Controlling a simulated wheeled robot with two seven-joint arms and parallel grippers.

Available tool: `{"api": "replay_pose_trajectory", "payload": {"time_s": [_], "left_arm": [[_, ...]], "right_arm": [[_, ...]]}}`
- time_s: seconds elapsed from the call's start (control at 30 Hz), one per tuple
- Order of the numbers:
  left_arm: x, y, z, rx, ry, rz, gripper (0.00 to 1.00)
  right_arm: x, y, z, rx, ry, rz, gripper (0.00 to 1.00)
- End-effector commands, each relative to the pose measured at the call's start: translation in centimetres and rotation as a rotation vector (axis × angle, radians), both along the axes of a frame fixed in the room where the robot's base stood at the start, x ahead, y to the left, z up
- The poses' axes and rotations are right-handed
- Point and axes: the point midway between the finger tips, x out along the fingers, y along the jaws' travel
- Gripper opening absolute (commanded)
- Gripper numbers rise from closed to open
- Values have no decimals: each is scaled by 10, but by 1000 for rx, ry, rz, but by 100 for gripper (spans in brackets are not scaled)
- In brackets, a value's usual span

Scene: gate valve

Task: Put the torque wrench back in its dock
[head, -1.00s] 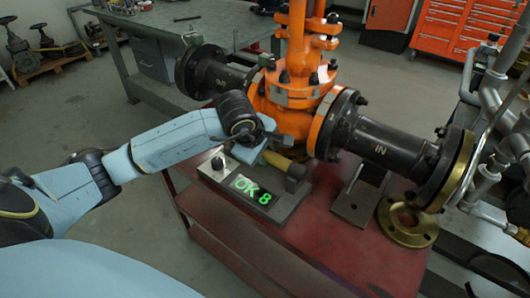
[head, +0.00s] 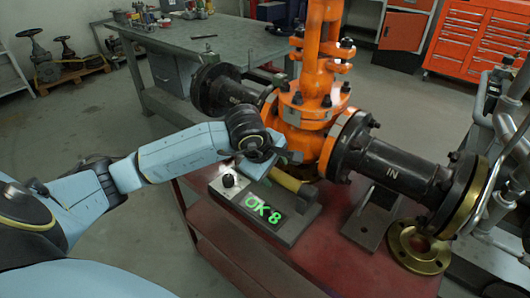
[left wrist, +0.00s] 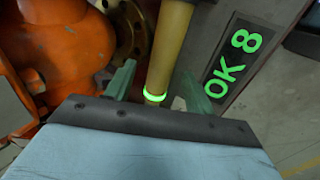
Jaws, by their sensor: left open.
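The torque wrench (head: 287,181) has a yellow handle and lies along the far side of a grey dock (head: 284,232) whose display shows a green "OK 8". In the left wrist view the yellow handle (left wrist: 168,48) carries a lit green ring near the gripper. My left gripper (left wrist: 154,82) is open, with one green finger on each side of the handle; I cannot tell whether they touch it. In the head view the left gripper (head: 264,160) is at the handle's near end and hides it. How the wrench sits in the dock is partly hidden. My right gripper is not in view.
The orange gate valve (head: 310,115) with black flanged pipes stands just behind the dock on a red table (head: 310,262). A brass ring (head: 418,250) lies at the right. Silver pipes (head: 500,130) rise on the far right. A grey workbench (head: 190,45) stands behind.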

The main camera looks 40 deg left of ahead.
Motion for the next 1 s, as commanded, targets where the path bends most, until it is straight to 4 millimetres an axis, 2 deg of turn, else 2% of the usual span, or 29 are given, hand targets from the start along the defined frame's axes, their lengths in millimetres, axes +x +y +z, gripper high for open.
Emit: {"api": "replay_pose_trajectory", "payload": {"time_s": [0.03, 0.3, 0.5, 0.67, 1.0], "left_arm": [[-4, 1, 13, 4, -4, -1, 54], [-31, 3, 67, 2, -8, -1, 54], [-45, 4, 93, 1, -6, 0, 54], [-49, 4, 100, -1, -7, 0, 54], [-50, 4, 100, 0, -6, 0, 54]], "right_arm": [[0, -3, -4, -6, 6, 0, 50], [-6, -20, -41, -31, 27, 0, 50], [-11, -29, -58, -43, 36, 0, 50], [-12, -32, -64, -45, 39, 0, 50], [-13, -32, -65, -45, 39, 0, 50]]}}
